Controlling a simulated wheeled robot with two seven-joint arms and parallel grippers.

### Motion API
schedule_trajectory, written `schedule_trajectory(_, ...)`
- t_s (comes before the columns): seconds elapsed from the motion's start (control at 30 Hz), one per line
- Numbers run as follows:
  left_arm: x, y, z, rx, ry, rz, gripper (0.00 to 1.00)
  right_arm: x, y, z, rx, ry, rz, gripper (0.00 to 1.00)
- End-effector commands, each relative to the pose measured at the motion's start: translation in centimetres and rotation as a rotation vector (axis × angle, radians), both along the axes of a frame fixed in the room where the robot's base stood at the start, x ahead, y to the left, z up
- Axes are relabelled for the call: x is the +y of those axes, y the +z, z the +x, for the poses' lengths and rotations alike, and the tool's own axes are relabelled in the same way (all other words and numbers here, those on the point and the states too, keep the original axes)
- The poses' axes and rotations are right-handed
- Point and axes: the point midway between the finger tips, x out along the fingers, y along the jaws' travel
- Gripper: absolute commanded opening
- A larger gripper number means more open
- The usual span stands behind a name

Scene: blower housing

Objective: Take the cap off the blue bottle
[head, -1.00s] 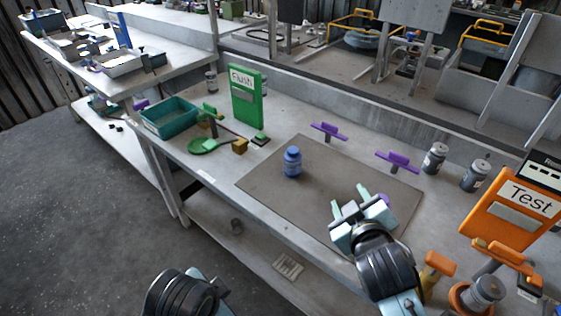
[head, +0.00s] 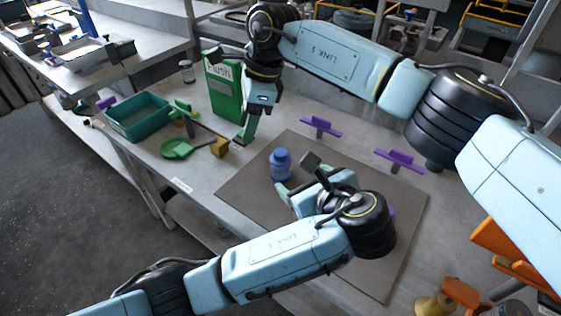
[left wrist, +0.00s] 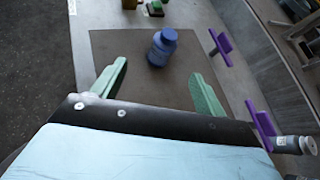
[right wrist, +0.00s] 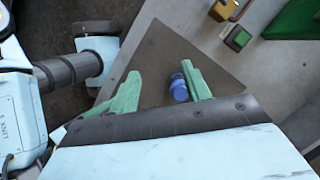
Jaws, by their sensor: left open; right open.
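The blue bottle (head: 281,166) stands upright on the brown mat (head: 250,190), with its blue cap (head: 281,153) on top. It also shows in the left wrist view (left wrist: 161,48), just beyond and between the fingertips. My left gripper (head: 292,184) is open and empty, close to the bottle on its near right side in the head view. My right gripper (head: 245,136) is open and empty, pointing down by the green box, left of and above the bottle in the head view. The right wrist view shows the bottle (right wrist: 178,88) partly behind one finger.
The green box (head: 222,92), a teal bin (head: 138,118), a green round dish (head: 176,149) and a yellow block (head: 219,147) lie to the left. Purple-handled pieces (head: 320,126) (head: 399,161) stand behind the mat. My right arm spans the back right.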

Motion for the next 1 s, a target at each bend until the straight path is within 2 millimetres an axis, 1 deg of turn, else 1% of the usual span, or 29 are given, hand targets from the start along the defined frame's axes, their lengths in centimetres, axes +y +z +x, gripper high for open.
schedule_trajectory(0.03, -0.4, -0.2, 0.5, -0.029, -0.023, 0.075, 0.73, -2.8, 0.4, 1.6, -0.042, -0.007, -0.131, 0.48)
schedule_trajectory(0.07, -0.6, -0.8, 0.6, -0.038, -0.035, 0.112, 0.73, -4.3, 0.1, 2.1, -0.055, -0.011, -0.198, 0.48)
schedule_trajectory(0.1, -0.6, -1.6, 0.7, -0.042, -0.04, 0.132, 0.73, -5.1, -0.5, 2.3, -0.056, -0.011, -0.233, 0.48)
schedule_trajectory(0.2, -0.7, -2.9, 0.8, -0.047, -0.047, 0.155, 0.73, -6.0, -1.6, 2.5, -0.059, -0.014, -0.274, 0.48)
schedule_trajectory(0.37, -0.8, -4.0, 0.8, -0.051, -0.05, 0.165, 0.73, -6.5, -2.5, 2.7, -0.062, -0.017, -0.293, 0.48)
schedule_trajectory(0.47, -0.6, -4.2, 1.1, -0.05, -0.049, 0.168, 0.73, -6.6, -2.6, 2.7, -0.062, -0.017, -0.297, 0.48)
schedule_trajectory(0.57, -0.2, -4.4, 1.9, -0.051, -0.048, 0.169, 0.73, -6.6, -2.5, 2.7, -0.062, -0.018, -0.296, 0.48)
schedule_trajectory(0.67, 0.4, -5.0, 3.1, -0.049, -0.047, 0.17, 0.73, -6.5, -2.4, 2.7, -0.062, -0.018, -0.295, 0.48)
schedule_trajectory(1.0, 3.0, -7.5, 8.7, -0.049, -0.048, 0.168, 0.73, -6.5, -2.5, 2.7, -0.062, -0.018, -0.294, 0.48)
